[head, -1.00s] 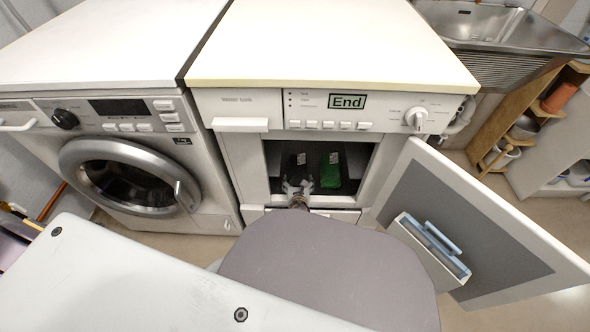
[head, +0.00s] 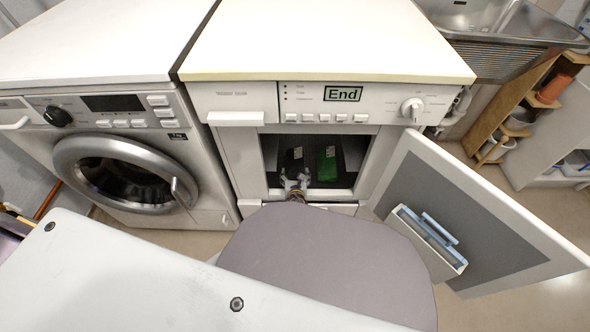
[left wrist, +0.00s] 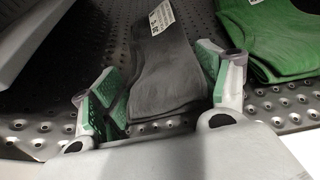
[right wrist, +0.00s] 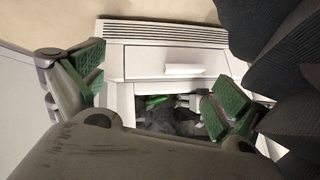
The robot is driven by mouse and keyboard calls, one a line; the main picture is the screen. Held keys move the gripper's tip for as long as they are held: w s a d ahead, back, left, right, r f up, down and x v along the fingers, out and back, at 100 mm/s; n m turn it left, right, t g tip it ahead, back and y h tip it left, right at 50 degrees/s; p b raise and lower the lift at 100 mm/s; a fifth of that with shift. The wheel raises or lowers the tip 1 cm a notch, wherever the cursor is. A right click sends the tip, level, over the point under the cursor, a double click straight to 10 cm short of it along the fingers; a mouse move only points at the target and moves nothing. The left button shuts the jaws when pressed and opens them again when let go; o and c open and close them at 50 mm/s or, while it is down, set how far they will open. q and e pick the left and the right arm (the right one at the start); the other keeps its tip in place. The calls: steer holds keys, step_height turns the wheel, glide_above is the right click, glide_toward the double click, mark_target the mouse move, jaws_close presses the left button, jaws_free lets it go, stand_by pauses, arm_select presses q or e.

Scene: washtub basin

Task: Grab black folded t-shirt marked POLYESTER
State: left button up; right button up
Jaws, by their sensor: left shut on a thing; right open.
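A black folded t-shirt (head: 292,159) lies on a dark perforated surface inside the open machine, left of a green folded garment (head: 327,163). In the left wrist view the black t-shirt (left wrist: 165,66) lies between my left fingers and bears a white label, too small to read. My left gripper (head: 296,181) reaches in at the opening and is shut on the near end of the black t-shirt; its green-padded fingers show at both sides of the cloth. My right gripper (right wrist: 155,88) is open and empty, facing a white front outside.
The machine's door (head: 480,205) stands open to the right, with a tray on its inner side. A shut washing machine (head: 125,182) stands to the left. The white countertop (head: 325,45) above the opening is bare. The opening's side walls are close to my left gripper.

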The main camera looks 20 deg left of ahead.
arm_select(q)
steer(key=shift+r, duration=0.1)
arm_select(e)
steer(key=shift+s, duration=0.1)
arm_select(q)
steer(key=shift+r+p, duration=0.85)
steer(key=shift+r, duration=0.35)
step_height(320, 180, up, 15)
steer(key=p, duration=0.8)
steer(key=shift+r+p, duration=0.2)
steer(key=shift+p, duration=0.2)
arm_select(e)
steer(key=d+r+g+h, duration=0.1)
steer(key=d+r, duration=0.1)
steer(key=r, duration=0.6)
steer(key=s+d+r+n+g+h, duration=0.1)
steer(key=d+r+g, duration=0.1)
steer(key=r, duration=0.6)
steer(key=shift+s+d+h, duration=0.2)
steer(key=shift+d+h, duration=0.05)
steer(key=shift+h, duration=0.15)
